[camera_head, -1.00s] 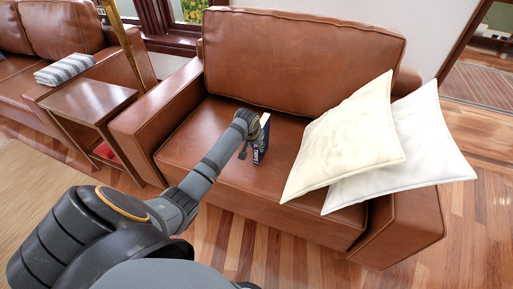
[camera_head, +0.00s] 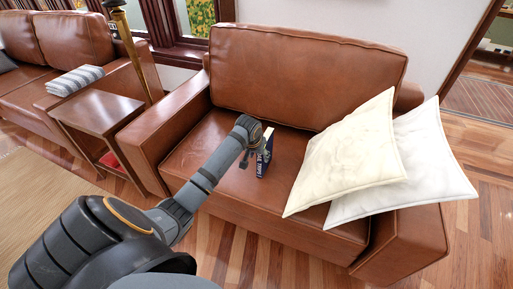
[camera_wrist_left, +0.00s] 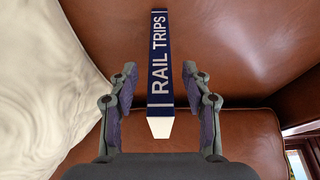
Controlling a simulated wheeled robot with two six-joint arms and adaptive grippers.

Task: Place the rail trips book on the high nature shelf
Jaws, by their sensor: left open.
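The rail trips book (camera_head: 265,158) stands upright on the seat of the brown leather armchair (camera_head: 205,155), dark blue with white lettering. In the left wrist view the spine of the book (camera_wrist_left: 160,65) reads "RAIL TRIPS" and lies between the fingers. My left gripper (camera_head: 257,143) is at the book in the head view. In the wrist view my left gripper (camera_wrist_left: 160,90) is open, one finger on each side of the spine, with a gap on both sides. The high nature shelf is not recognisable in view. My right gripper is not in view.
Two pale cushions (camera_head: 345,155) lean on the right side of the armchair, and one shows close at the left in the wrist view (camera_wrist_left: 45,80). A wooden side table (camera_head: 98,112) and a brass-coloured pole (camera_head: 128,45) stand at the left. Wooden floor (camera_head: 480,240) is clear at the lower right.

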